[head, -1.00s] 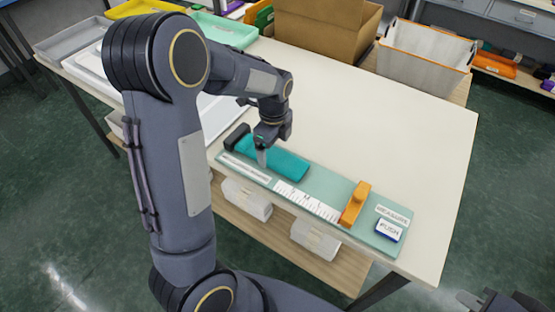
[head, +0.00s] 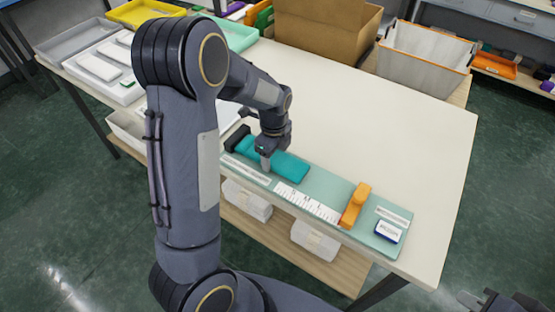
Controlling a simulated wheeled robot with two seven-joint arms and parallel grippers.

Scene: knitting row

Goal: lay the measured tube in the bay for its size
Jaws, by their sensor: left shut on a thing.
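A teal tube (head: 290,167) lies along the pale green measuring board (head: 325,188), its left end near a black end block (head: 237,138). My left gripper (head: 266,162) points down and is shut on the tube near its left part. An orange slider block (head: 355,205) stands across the board, apart from the tube. A white scale (head: 308,204) runs along the board's front, and a small push unit with a dark blue edge (head: 388,231) sits at its right end. A dark part of my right gripper (head: 492,301) shows at the bottom right corner; its jaws are unclear.
At the back left stand a grey tray (head: 72,43), a white tray holding white pieces (head: 127,95), a yellow tray (head: 143,12) and a mint tray (head: 243,35). A cardboard box (head: 325,28) and a whitish bin (head: 425,60) stand behind. The table's middle right is clear.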

